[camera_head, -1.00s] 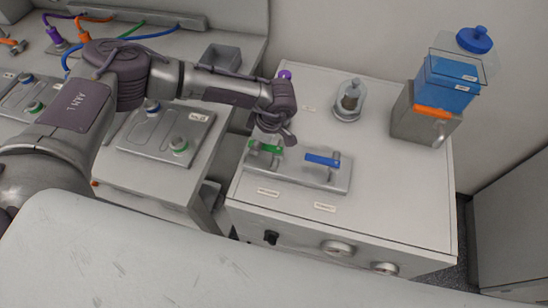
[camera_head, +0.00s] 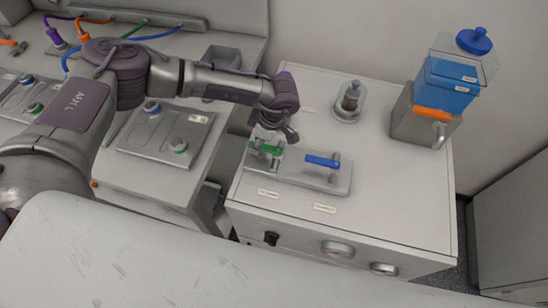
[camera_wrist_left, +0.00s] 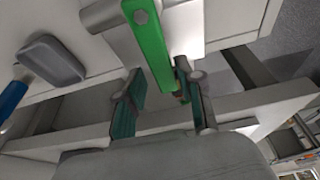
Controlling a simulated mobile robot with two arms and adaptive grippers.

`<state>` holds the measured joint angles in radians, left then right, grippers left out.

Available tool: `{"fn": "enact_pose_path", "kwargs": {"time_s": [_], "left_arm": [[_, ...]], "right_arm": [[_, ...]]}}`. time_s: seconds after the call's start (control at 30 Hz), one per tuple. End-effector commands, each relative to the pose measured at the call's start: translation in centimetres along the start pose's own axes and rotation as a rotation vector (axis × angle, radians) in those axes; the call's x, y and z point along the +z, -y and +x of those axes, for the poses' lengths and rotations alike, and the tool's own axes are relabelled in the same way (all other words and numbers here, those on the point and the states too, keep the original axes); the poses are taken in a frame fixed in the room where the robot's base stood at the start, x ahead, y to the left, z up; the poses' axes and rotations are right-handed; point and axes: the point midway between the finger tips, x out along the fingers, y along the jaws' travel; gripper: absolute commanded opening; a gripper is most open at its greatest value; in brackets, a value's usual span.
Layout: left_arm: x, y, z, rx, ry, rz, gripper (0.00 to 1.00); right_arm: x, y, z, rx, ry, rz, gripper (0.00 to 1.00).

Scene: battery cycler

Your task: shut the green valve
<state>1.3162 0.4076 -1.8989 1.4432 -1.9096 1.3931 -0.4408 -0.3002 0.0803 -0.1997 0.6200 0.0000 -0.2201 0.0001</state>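The green valve (camera_head: 265,149) has a flat green handle on a grey plate on top of the white cabinet. It is partly hidden by my left gripper (camera_head: 272,139), which is over it. In the left wrist view the green handle (camera_wrist_left: 149,42) reaches down, its free end between the two fingers of my left gripper (camera_wrist_left: 162,98). The fingers are apart, with visible gaps beside the handle, so the gripper is open around its end. My right gripper is in neither view.
A blue valve handle (camera_head: 322,160) is on the same plate (camera_head: 335,187), right of the green one. A glass jar (camera_head: 349,103) and a dispenser with blue liquid (camera_head: 447,82) stand farther back. The cabinet top (camera_head: 400,190) is clear at right.

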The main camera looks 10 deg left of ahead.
Motion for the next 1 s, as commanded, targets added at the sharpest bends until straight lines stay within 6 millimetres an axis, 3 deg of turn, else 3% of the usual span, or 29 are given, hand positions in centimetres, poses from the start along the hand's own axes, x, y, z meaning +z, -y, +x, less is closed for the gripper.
{"fn": "enact_pose_path", "kwargs": {"time_s": [0.1, 0.5, 1.0], "left_arm": [[-0.1, -0.1, -1.9, 0.002, 0.002, 0.000, 0.36], [-0.1, -0.3, -6.5, 0.002, 0.001, 0.001, 0.36], [0.0, -0.3, -6.8, 0.000, 0.001, 0.001, 0.36]], "right_arm": [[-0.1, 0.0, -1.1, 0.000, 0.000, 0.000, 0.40], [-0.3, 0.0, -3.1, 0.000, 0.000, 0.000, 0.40], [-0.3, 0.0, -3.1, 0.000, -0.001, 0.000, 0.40]]}}
